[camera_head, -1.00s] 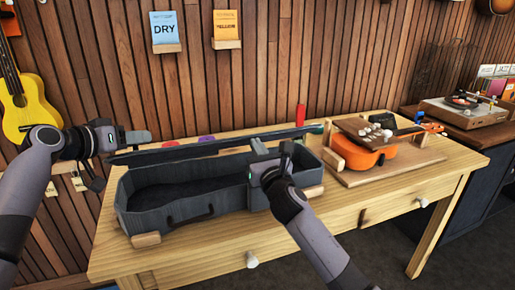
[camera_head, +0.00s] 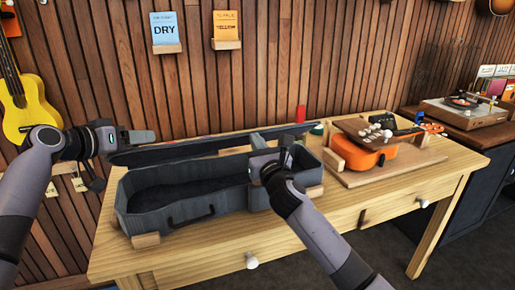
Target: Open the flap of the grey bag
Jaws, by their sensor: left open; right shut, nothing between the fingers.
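The grey bag (camera_head: 160,217) is a long case on the wooden bench, with its dark inside showing. Its flap (camera_head: 205,149) is raised along the back, seen nearly edge-on as a long dark strip. My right gripper (camera_head: 257,142) is shut and empty over the right part of the bag, its tip overlapping the flap; whether they touch is hard to tell. My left gripper (camera_head: 145,137) is open and empty, just above the flap's left end and apart from the bag's body.
An orange ukulele (camera_head: 365,158) lies in a wooden holder at the bench's right. A red object (camera_head: 301,114) stands behind the flap. The wooden bench (camera_head: 230,250) has free room in front. A record player (camera_head: 465,108) stands far right.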

